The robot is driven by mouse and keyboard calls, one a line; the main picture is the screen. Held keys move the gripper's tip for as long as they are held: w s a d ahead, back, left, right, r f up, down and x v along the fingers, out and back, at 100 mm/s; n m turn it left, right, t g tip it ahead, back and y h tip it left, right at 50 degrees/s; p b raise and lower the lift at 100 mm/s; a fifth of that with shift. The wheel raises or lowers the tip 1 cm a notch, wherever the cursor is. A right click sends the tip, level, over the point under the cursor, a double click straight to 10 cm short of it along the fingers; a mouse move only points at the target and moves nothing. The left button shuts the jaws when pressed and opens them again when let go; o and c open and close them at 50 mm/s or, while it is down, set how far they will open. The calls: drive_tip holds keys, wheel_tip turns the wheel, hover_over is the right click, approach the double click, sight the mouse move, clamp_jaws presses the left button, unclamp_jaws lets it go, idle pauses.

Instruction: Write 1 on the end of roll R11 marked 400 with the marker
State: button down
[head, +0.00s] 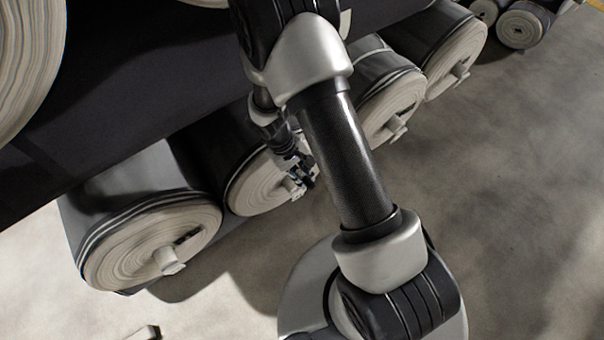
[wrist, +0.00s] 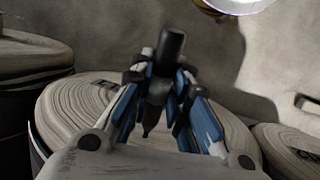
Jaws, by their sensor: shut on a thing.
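My gripper (head: 302,172) is shut on a dark marker; it also shows in the wrist view (wrist: 163,84). The marker (wrist: 170,48) stands between the blue-lined fingers, its narrow end toward the roll below. In the head view my gripper is in front of the pale end of a grey roll (head: 257,186). The same layered round end (wrist: 70,105) spreads under the gripper in the wrist view. A dark mark on it is partly hidden by the fingers and unreadable. I cannot tell whether the tip touches the roll. No R11 or 400 label is legible.
Another roll (head: 130,250) with a protruding core lies to the left. More rolls (head: 390,108) (head: 455,65) lie to the right, and a large one (head: 25,65) is above left. Open concrete floor (head: 520,180) is at right. A small pale object (head: 146,333) lies bottom left.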

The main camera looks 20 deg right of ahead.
drive_tip(key=shift+f+b, duration=0.95)
drive_tip(key=shift+f, duration=0.05)
drive_tip(key=shift+f, duration=0.2)
drive_tip(key=shift+f+b, duration=0.35)
drive_tip(key=shift+f, duration=1.05)
idle(0.7)
drive_tip(key=shift+s+d, duration=0.25)
drive_tip(key=shift+s, duration=0.5)
drive_tip(key=shift+s+d, duration=0.25)
drive_tip(key=shift+s, duration=0.45)
drive_tip(key=s, duration=0.2)
drive_tip(key=s+d, duration=0.1)
drive_tip(key=s, duration=0.2)
drive_tip(key=shift+s+d, duration=0.3)
drive_tip(key=shift+d, duration=0.1)
drive_tip(key=shift+s, duration=0.1)
idle(0.3)
